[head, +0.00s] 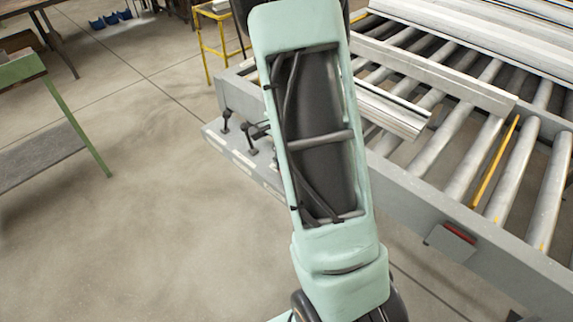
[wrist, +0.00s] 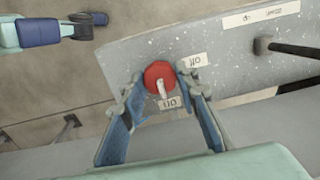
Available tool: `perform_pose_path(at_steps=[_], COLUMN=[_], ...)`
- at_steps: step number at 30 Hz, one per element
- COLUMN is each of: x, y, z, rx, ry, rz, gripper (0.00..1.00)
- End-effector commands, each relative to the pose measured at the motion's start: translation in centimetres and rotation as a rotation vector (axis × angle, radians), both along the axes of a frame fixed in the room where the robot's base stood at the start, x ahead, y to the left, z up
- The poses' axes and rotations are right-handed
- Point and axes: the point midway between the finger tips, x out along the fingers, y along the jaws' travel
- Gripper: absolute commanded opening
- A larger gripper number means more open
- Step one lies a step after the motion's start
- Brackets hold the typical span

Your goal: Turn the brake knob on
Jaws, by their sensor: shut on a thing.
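The brake knob (wrist: 152,72) is a round red knob with a white pointer, on a speckled grey panel (wrist: 225,50) in the wrist view. An "off" label (wrist: 195,60) is to its upper right and an "on" label (wrist: 170,103) just below it, both upside down. The pointer slants down toward the "on" label. My gripper (wrist: 160,75) is shut on the knob, with one blue-padded finger on each side. In the head view my arm hides the knob and the gripper.
Black levers (head: 226,120) stand on the grey ledge left of my arm. A roller conveyor (head: 475,150) carrying metal profiles (head: 430,75) fills the right. A green-framed table (head: 30,70) stands at the left, with clear floor between. A dark rod (wrist: 295,48) juts out right of the knob.

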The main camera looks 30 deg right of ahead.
Motion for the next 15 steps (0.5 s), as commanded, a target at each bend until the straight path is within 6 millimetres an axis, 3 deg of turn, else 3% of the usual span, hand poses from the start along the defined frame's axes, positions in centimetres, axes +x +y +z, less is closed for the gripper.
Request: perform_pose_path(at_steps=[11, 12, 15], x=[0.10, 0.10, 0.09], y=[-0.05, -0.05, -0.04], z=[0.09, 0.09, 0.08], rx=[0.000, 0.000, 0.000], ry=[-0.003, -0.003, -0.003], rz=[-0.008, -0.008, -0.008], gripper=[0.04, 0.30, 0.41])
